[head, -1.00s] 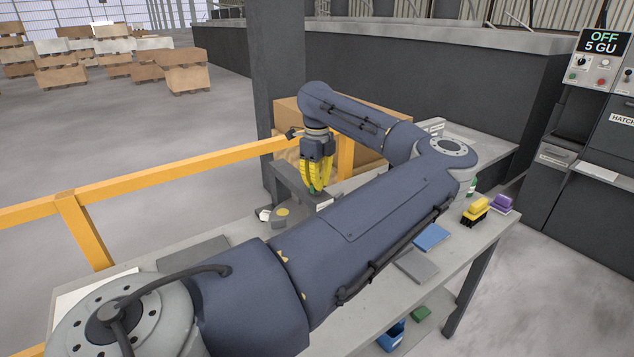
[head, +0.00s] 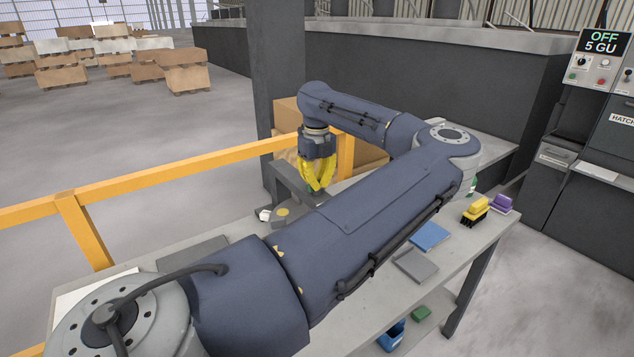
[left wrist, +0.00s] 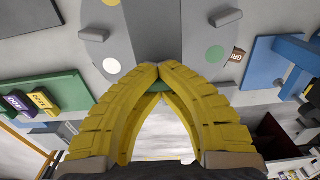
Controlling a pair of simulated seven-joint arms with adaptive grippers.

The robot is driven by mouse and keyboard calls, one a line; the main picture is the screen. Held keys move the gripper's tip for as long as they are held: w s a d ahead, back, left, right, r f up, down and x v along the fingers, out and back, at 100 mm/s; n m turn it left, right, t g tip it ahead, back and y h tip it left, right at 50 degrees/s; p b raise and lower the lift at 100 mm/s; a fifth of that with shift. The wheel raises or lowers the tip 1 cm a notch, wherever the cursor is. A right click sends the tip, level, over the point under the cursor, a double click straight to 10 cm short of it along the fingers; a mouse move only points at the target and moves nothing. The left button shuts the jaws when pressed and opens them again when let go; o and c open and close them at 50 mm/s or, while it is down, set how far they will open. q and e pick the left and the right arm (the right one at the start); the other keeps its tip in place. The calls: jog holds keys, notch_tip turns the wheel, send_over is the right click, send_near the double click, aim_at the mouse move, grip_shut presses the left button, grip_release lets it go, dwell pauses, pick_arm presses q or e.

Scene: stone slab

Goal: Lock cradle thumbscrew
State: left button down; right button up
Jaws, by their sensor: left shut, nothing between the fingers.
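My left gripper (head: 317,190) points down over the workbench, its yellow fingers bowed and shut at the tips with nothing between them. In the left wrist view the fingertips (left wrist: 160,70) meet in front of a grey fixture. A dark grey upright fixture (head: 283,172) stands beside the gripper in the head view; it may be the cradle. Its rounded grey base (head: 270,222) carries a yellow dot. A small green part (left wrist: 155,88) shows behind the fingertips; I cannot tell whether it is the thumbscrew or whether they touch it. My right gripper is out of view.
My left arm covers much of the workbench (head: 215,229). A blue pad (head: 430,236) and a grey pad (head: 415,266) lie to its right. A yellow rail (head: 170,170) runs behind the bench.

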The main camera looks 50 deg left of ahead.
pick_arm(q)
jog(key=c, duration=1.4)
grip_release()
jog(key=o, duration=0.4)
jog(key=o, duration=0.4)
notch_tip(320, 180, up, 12)
jog(key=shift+f, duration=6)
